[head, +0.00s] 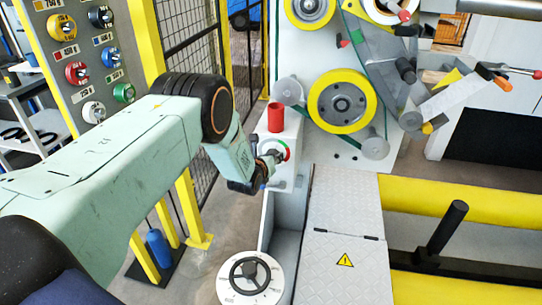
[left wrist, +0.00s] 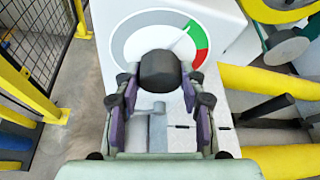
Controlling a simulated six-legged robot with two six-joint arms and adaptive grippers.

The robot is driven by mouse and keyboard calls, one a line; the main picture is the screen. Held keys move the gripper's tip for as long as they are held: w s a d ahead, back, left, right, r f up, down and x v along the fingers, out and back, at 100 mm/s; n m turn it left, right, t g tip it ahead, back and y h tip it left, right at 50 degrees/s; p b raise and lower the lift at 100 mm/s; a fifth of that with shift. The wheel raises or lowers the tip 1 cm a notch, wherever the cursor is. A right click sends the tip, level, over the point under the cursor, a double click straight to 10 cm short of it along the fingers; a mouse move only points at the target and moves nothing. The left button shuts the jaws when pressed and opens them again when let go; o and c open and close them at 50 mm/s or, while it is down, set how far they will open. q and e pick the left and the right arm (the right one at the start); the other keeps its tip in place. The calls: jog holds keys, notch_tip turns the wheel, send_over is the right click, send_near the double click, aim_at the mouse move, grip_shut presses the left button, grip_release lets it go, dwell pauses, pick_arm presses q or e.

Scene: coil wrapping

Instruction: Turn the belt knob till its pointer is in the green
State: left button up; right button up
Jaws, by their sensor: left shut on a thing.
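The belt knob (left wrist: 160,70) is a dark round knob on a white panel, in the middle of the left wrist view. Its dial (left wrist: 126,40) has a grey arc, then a green part (left wrist: 196,34) at upper right and a red part (left wrist: 200,58) below that. A thin pale pointer (left wrist: 182,36) points up and right, its tip near the border of grey and green. My left gripper (left wrist: 159,85) is shut on the knob, one finger on each side. In the head view my left gripper (head: 262,170) covers most of the dial (head: 284,150).
A red cylinder (head: 276,117) stands on top of the knob's housing. A white handwheel dial (head: 250,280) is below. Yellow-rimmed rollers (head: 342,100) are to the right, and yellow rails (head: 455,195) at lower right. A knob panel (head: 88,60) and mesh fence (head: 195,45) are at left.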

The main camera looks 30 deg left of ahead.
pick_arm(q)
jog(key=shift+w+r+y, duration=0.15)
jog(key=shift+r+y, duration=0.1)
jog(key=shift+y, duration=0.05)
dwell(0.4)
jog(key=o, duration=1.1)
jog(key=shift+f, duration=0.15)
jog(key=shift+o, duration=0.2)
jog(key=v, duration=1.2)
jog(key=shift+a, duration=0.1)
